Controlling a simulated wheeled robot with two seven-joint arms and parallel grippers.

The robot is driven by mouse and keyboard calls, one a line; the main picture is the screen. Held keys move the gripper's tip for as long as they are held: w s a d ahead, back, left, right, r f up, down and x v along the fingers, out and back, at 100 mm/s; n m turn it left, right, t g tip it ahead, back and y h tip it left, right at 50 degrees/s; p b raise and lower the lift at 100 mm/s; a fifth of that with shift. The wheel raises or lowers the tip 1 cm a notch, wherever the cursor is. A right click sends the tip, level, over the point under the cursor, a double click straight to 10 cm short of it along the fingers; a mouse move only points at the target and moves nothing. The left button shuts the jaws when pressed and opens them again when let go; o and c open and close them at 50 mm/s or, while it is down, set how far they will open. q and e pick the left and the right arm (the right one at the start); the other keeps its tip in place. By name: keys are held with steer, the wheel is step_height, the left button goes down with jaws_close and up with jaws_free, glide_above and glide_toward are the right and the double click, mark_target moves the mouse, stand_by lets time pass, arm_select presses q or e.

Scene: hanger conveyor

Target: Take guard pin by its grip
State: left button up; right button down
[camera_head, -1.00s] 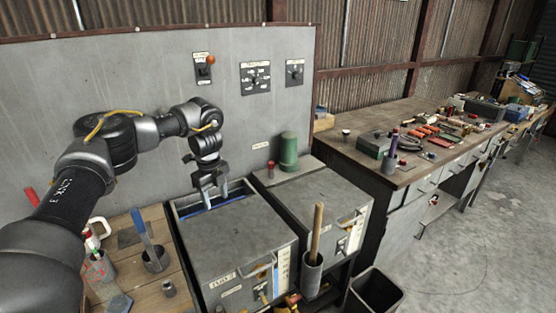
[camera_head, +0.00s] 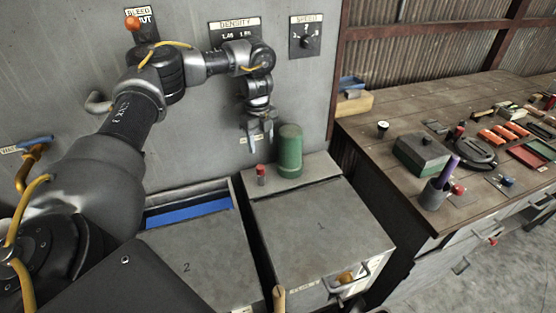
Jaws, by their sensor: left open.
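A small upright piece with a red top and pale body (camera_head: 261,175) stands on the ledge behind box 1, just left of a green cylinder (camera_head: 289,151). It may be the guard pin; I cannot tell for certain. My left gripper (camera_head: 260,141) points down with its jaws open and empty. In the picture it is directly above the red-topped piece, with a gap between them, and left of the green cylinder's top. My right gripper is not in view.
Grey boxes 1 (camera_head: 345,228) and 2 (camera_head: 205,262) stand below; box 2 has a blue-lined opening (camera_head: 188,211). The grey panel (camera_head: 205,120) with dials rises behind. A workbench (camera_head: 395,112) with tools and a green box (camera_head: 422,153) is at right.

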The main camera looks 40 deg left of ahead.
arm_select(q)
steer(key=p, duration=0.1)
glide_above(260, 166)
step_height(260, 166, down, 4)
steer(key=shift+w+f, duration=0.15)
steer(key=shift+f, duration=0.1)
steer(key=shift+w+f, duration=0.4)
steer(key=shift+f, duration=0.05)
steer(key=shift+s+a+p, duration=0.2)
steer(key=shift+s+p, duration=0.15)
steer(key=shift+s, duration=0.05)
steer(key=shift+s+d+f+p, duration=0.1)
steer(key=shift+s+f+p, duration=0.35)
steer(key=shift+f+p, duration=0.35)
steer(key=f, duration=0.2)
steer(key=shift+w+d+f+p, duration=0.1)
steer(key=shift+w+f+p, duration=0.2)
steer(key=shift+f, duration=0.3)
steer(key=shift+s, duration=0.15)
steer(key=shift+c, duration=0.2)
steer(key=c, duration=1)
steer(key=shift+c, duration=0.2)
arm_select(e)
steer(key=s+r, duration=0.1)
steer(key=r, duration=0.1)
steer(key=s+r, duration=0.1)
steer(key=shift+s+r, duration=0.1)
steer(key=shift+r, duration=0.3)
